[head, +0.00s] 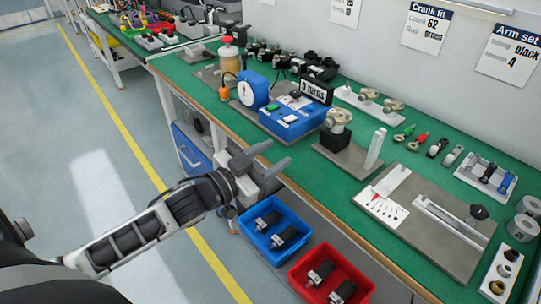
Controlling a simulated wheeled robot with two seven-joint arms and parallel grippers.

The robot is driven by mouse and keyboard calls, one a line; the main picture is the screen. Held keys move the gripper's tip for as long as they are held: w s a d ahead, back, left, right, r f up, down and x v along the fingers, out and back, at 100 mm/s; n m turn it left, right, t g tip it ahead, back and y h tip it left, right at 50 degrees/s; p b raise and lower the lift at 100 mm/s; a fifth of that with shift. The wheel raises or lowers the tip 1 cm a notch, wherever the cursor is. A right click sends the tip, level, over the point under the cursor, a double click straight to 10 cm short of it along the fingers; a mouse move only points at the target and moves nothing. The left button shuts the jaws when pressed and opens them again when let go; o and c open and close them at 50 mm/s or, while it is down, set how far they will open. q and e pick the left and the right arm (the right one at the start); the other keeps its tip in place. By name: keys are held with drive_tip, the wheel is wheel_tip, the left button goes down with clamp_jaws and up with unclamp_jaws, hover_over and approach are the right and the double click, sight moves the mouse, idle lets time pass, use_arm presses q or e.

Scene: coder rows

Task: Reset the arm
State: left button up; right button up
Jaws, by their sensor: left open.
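My left arm (130,238) reaches in from the lower left. Its left gripper (279,155) is open and empty, with its two grey fingers apart and pointing to the upper right. In the picture the fingertips overlap the front edge of the green-topped workbench (335,190); I cannot tell their exact height or gap to it. Below the gripper in the picture are a blue bin (290,257) and a red bin (297,284), each holding dark parts. My right gripper is not in view.
On the bench are a blue device (297,122) with a counter, a round dial gauge (252,90), a knob fixture (338,122), and a grey plate (465,262) with a slide. Signs hang on the wall. Open floor with a yellow line (215,262) lies left.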

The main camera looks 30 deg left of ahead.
use_arm(q)
drive_tip(key=s+d+f+n+g+y, duration=0.1)
drive_tip(key=s+d+f+n+g, duration=0.1)
drive_tip(key=s+d+f, duration=0.3)
drive_tip(key=s+d+f+n+g+y, duration=0.1)
drive_tip(key=s+d+f+g, duration=0.3)
drive_tip(key=s+f, duration=0.6)
drive_tip(key=shift+s+d+f+n, duration=0.2)
drive_tip(key=shift+s+d+n, duration=0.1)
drive_tip(key=shift+d+n, duration=0.3)
